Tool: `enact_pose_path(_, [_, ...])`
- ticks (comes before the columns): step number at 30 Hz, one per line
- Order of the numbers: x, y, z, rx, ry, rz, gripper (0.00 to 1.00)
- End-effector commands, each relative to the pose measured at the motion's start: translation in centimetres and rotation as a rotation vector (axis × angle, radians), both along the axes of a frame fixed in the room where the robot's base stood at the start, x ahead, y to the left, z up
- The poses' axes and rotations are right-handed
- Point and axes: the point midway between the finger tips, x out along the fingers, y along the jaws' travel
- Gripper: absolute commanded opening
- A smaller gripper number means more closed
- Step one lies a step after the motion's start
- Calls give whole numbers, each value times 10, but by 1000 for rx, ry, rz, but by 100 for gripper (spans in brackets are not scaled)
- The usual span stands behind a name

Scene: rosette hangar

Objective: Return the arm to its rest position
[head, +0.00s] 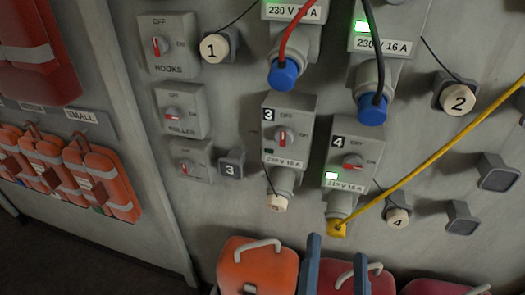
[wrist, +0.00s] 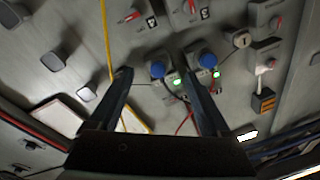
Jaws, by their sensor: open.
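My gripper shows at the bottom of the head view (head: 337,248) as two upright blue-grey fingers, with the rest of the arm out of frame. In the wrist view my gripper (wrist: 157,76) is open, its two dark fingers well apart with nothing held between them. The fingers stand in front of the grey socket panel (head: 225,205). In the head view they are below the yellow plug (head: 337,228) in socket 4 and overlap a red case (head: 335,277). I cannot tell how far they are from the case or panel.
A yellow cable (head: 430,158) runs from the yellow plug to the upper right. Red (head: 297,42) and black (head: 374,50) cables hang from blue plugs. An orange case (head: 257,268) stands at the bottom. Several orange packs (head: 100,180) hang at left. Dark floor shows lower left.

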Motion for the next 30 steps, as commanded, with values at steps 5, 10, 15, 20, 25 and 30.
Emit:
enact_pose_path(5, [32, 14, 53, -112, -106, 38, 82])
enact_pose_path(10, [57, 34, 123, -241, -230, 58, 82])
enact_pose_path(15, [65, 56, 197, -357, -360, 52, 82])
enact_pose_path(20, [57, 75, 266, -447, -479, 23, 82])
enact_pose_path(25, [42, 88, 319, -504, -571, -13, 82])
enact_pose_path(30, [32, 92, 341, -526, -608, -34, 82])
